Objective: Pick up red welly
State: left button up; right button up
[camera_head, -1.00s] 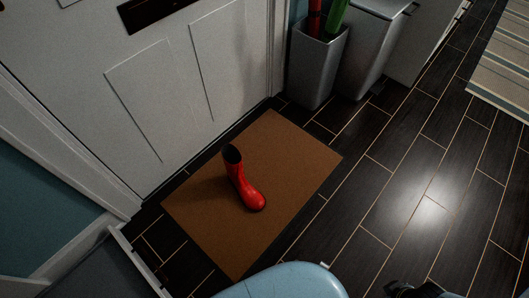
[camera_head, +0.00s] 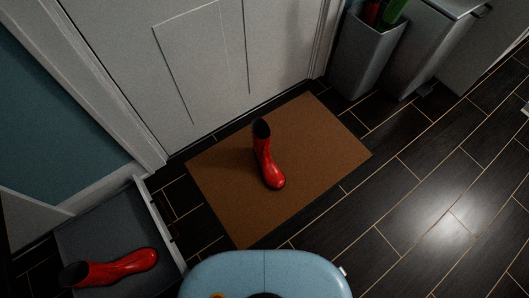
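One red welly (camera_head: 267,160) stands upright on the brown doormat (camera_head: 225,208), its dark opening up and its toe toward the lower right. A second red welly (camera_head: 118,268) lies on its side in a grey tray (camera_head: 88,232) at the lower left. Its opening is at the left and its foot at the right.
A white door (camera_head: 200,60) stands behind the mat. A grey bin (camera_head: 367,58) holding red and green items and a larger grey bin (camera_head: 430,45) stand at the upper right. The dark tiled floor (camera_head: 400,215) is clear right of the mat. My blue body shows at the bottom.

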aim_at(271, 175)
jog(key=u, duration=0.8)
jog(key=k+l+u, duration=0.25)
jog(key=l+u, duration=0.15)
jog(key=k+l+u, duration=0.25)
jog(key=u, duration=0.15)
